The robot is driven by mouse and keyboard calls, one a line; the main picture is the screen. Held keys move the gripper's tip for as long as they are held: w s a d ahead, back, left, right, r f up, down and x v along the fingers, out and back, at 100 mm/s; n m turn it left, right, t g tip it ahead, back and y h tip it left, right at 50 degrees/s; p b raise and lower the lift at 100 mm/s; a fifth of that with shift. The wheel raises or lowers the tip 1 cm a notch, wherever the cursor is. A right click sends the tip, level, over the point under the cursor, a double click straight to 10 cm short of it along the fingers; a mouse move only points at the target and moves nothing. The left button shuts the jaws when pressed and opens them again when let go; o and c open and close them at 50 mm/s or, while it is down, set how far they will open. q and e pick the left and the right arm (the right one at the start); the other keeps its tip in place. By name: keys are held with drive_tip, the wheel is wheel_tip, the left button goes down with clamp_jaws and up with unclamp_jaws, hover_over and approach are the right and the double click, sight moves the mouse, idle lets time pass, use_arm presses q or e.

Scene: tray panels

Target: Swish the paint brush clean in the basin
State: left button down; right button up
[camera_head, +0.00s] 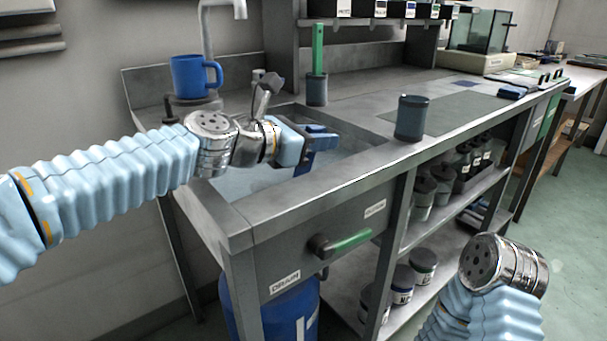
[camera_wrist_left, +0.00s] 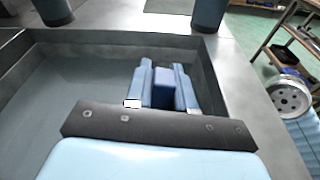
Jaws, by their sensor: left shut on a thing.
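The basin (camera_head: 240,183) is a grey metal sink with water, set in the near left end of the bench. It also shows in the left wrist view (camera_wrist_left: 85,85). My left gripper (camera_head: 318,140) is over the basin's right part, pointing right. In the left wrist view, its blue fingers (camera_wrist_left: 163,88) are close together, shut on a narrow blue piece (camera_wrist_left: 162,86), which I take to be the paint brush. Its bristles are hidden, and I cannot tell whether it touches the water. My right arm's silver wrist shows at lower right; its gripper is out of view.
A blue mug (camera_head: 194,77) stands behind the basin, beside the tap (camera_head: 207,35). A dark cup (camera_head: 316,91) with an upright green handle (camera_head: 318,48) stands at the basin's back edge. Another dark cup (camera_head: 410,118) stands right of the basin. The worktop beyond is mostly clear.

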use_arm(q)
drive_tip(key=shift+f+v, duration=0.25)
drive_tip(key=shift+v, duration=1.05)
drive_tip(key=shift+w+d+r, duration=0.1)
drive_tip(key=shift+w+d, duration=0.1)
drive_tip(key=shift+d, duration=0.1)
drive_tip(key=p+x, duration=0.1)
drive_tip(key=x, duration=0.1)
drive_tip(key=r+p+x, duration=0.1)
drive_tip(key=x, duration=0.2)
drive_tip(key=shift+w+d+f, duration=0.1)
drive_tip(key=shift+d, duration=0.05)
